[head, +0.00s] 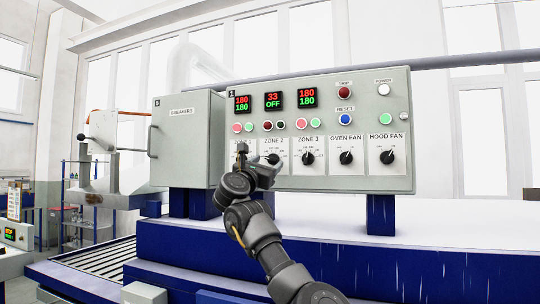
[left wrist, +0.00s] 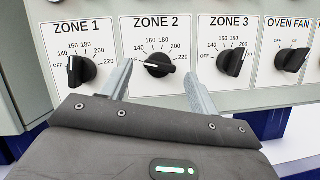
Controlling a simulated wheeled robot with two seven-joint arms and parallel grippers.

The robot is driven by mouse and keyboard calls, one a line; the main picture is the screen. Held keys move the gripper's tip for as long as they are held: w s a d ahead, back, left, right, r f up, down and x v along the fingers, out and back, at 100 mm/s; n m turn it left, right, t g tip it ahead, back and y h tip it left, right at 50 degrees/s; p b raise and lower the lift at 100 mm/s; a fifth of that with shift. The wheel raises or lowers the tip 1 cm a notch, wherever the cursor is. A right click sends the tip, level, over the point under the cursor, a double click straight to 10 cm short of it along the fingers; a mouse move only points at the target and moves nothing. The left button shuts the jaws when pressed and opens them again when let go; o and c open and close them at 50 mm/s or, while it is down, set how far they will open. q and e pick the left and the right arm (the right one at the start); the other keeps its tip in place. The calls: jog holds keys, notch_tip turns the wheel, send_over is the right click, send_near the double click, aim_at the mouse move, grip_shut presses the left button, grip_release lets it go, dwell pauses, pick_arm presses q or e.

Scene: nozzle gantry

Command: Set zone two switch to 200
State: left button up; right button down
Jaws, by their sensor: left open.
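The zone two switch is a black rotary knob (left wrist: 158,65) on a white plate labelled ZONE 2, with 140 to 220 printed around it. In the head view the knob (head: 272,159) is partly behind my left gripper. The zone two display (head: 273,100) shows 33 in red over OFF in green. My left gripper (left wrist: 160,88) is open, one finger on each side of the knob in the wrist view. I cannot tell whether the fingers touch it. My right gripper is not in view.
The zone 1 knob (left wrist: 80,68) and zone 3 knob (left wrist: 231,62) sit close on either side. Oven fan (head: 346,158) and hood fan (head: 387,157) knobs are farther right. A grey breaker box (head: 182,150) with a handle stands left of the panel (head: 330,125).

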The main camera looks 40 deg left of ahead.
aim_at(272, 159)
pick_arm(q)
jog(key=shift+p+x, duration=0.35)
jog(key=shift+x, duration=0.55)
jog(key=shift+w+r, duration=0.2)
jog(key=shift+w, duration=0.1)
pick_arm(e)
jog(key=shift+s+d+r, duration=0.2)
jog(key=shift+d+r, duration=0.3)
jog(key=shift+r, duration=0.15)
pick_arm(q)
jog(key=shift+c, duration=0.4)
